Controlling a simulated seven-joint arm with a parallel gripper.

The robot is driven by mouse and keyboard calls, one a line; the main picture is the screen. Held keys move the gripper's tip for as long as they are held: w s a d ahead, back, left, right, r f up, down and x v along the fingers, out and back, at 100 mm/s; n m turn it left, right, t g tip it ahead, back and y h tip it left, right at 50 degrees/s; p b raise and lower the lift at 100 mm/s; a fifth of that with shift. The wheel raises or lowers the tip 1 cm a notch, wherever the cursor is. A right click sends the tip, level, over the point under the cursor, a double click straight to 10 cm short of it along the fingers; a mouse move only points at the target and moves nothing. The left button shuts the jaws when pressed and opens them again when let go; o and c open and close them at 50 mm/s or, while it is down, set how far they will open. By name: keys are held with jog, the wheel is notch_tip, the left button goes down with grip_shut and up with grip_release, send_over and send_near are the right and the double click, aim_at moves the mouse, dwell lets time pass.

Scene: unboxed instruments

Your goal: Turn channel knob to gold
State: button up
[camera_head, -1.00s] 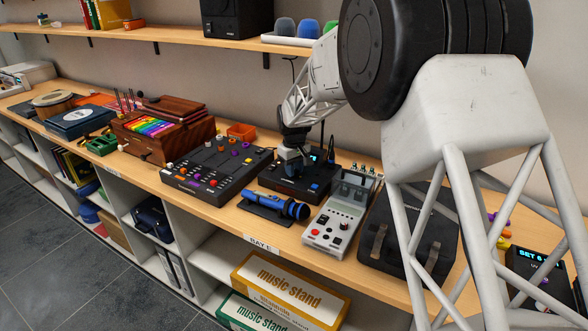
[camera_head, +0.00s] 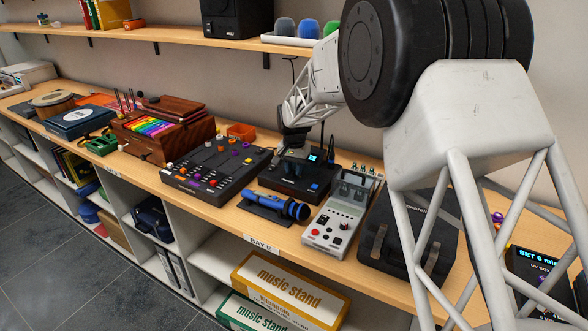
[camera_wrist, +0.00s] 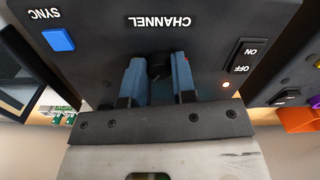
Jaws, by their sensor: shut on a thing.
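The channel knob (camera_wrist: 158,66) is a dark round knob below the CHANNEL label in the wrist view, mostly hidden between my fingers. My gripper (camera_wrist: 158,80) has its two blue fingers shut on the knob, one on each side. The knob sits on a black box (camera_head: 278,183), which in the head view stands on the bench behind the blue microphone. My gripper (camera_head: 293,160) comes down onto the box there and hides the knob. No gold mark can be made out.
On the box are a blue SYNC button (camera_wrist: 58,40) and an ON/OFF switch (camera_wrist: 244,56) with a lit orange lamp. A mixer (camera_head: 215,170) stands to the left, a blue microphone (camera_head: 275,207) in front, and a grey device (camera_head: 340,215) to the right.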

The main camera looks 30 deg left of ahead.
aim_at(294, 170)
jog(key=m, duration=0.5)
jog(key=shift+m, duration=0.3)
jog(key=m, duration=0.4)
jog(key=shift+m, duration=0.4)
jog(key=o, duration=0.9)
jog(key=shift+r, duration=0.1)
jog(key=shift+r, duration=3.85)
